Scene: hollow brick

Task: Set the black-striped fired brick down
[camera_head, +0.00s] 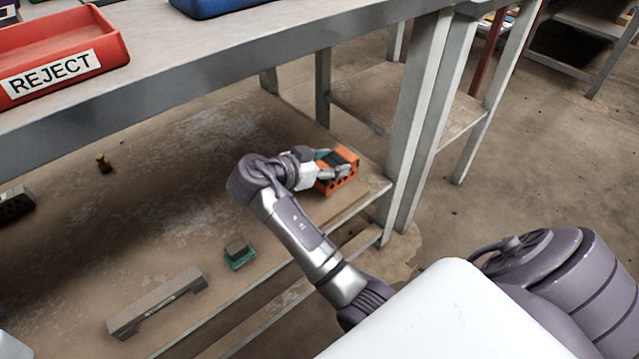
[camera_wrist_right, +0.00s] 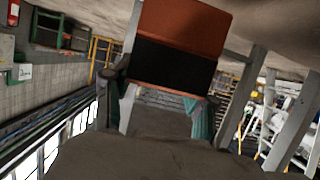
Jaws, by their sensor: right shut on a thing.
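The black-striped fired brick (camera_head: 345,180) is orange with a dark band and holes in its side. It is at the right end of the lower shelf (camera_head: 180,170), close to the table leg. My right gripper (camera_head: 328,165) is shut on it. I cannot tell whether the brick touches the shelf or is just above it. In the right wrist view the brick (camera_wrist_right: 187,22) fills the top middle, with its black band facing the camera between the fingers (camera_wrist_right: 163,90). My left gripper does not show.
A red REJECT tray (camera_head: 110,50) and a blue container (camera_head: 215,5) stand on the upper table. On the lower shelf are a grey bar (camera_head: 155,305), a small green-based block (camera_head: 238,254), a small brass piece (camera_head: 104,163) and a dark brick (camera_head: 15,204). The shelf's middle is clear.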

